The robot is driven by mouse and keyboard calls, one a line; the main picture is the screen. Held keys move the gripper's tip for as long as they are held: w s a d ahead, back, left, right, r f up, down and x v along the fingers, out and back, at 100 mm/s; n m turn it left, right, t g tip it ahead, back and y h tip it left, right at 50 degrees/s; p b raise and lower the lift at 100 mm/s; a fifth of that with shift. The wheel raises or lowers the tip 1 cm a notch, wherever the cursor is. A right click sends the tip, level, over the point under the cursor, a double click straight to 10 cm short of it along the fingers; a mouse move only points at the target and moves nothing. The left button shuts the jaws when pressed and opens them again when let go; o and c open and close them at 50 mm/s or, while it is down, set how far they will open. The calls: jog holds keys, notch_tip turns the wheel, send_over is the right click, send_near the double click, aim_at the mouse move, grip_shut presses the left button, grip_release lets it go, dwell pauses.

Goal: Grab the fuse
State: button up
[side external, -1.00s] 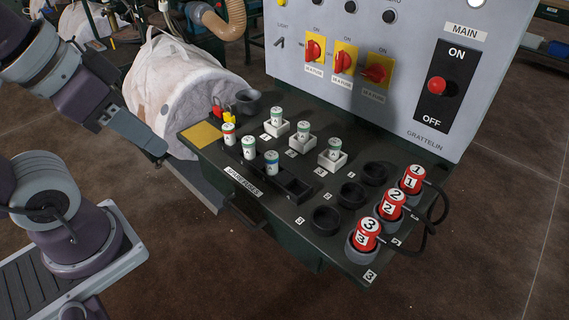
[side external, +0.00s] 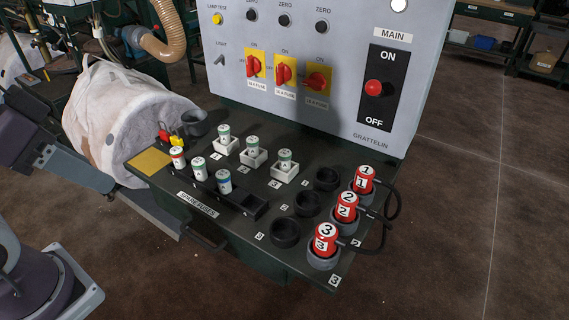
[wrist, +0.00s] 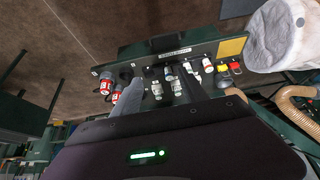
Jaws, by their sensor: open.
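Three white spare fuses stand upright in the black rack at the console's front left in the side view: one with a red band (side external: 177,158), one green-banded (side external: 199,168) and one blue-banded (side external: 224,181). Three green-topped fuses (side external: 223,135) (side external: 252,146) (side external: 285,160) stand in white holders behind them. The wrist view shows the fuses small and upside down, partly between my fingers. My gripper (wrist: 157,94) is open and empty, its two grey fingers apart and pointing towards the console from a distance. In the side view my arm is left of the console, clear of the fuses.
Three red numbered plugs (side external: 325,240) with black cables stand at the console's right, beside empty black round sockets (side external: 285,232). A grey switch panel (side external: 340,120) rises behind. A whitish bulk bag (side external: 125,115) hangs left. A yellow pad (side external: 149,161) marks the left corner.

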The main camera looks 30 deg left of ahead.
jog(key=n+t+h, duration=0.5)
jog(key=n, duration=1.9)
send_near(292, 162)
jog(key=s+d, duration=0.1)
jog(key=s, duration=0.1)
jog(key=s+d+r, duration=0.1)
jog(key=s+d, duration=0.1)
jog(key=s, duration=0.1)
jog(key=shift+s+r, duration=0.3)
jog(key=w+f+n, duration=0.1)
jog(key=w+n, duration=0.1)
jog(key=w, duration=0.2)
jog(key=w+f+n+t, duration=0.1)
jog(key=w+n, duration=0.2)
jog(key=w, duration=0.2)
jog(key=w+f+n+t, duration=0.1)
jog(key=w+f+n, duration=0.1)
jog(key=w+n, duration=0.1)
jog(key=shift+w+d+y, duration=0.3)
jog(key=shift+w+y, duration=0.1)
jog(key=shift+w, duration=0.35)
grip_shut()
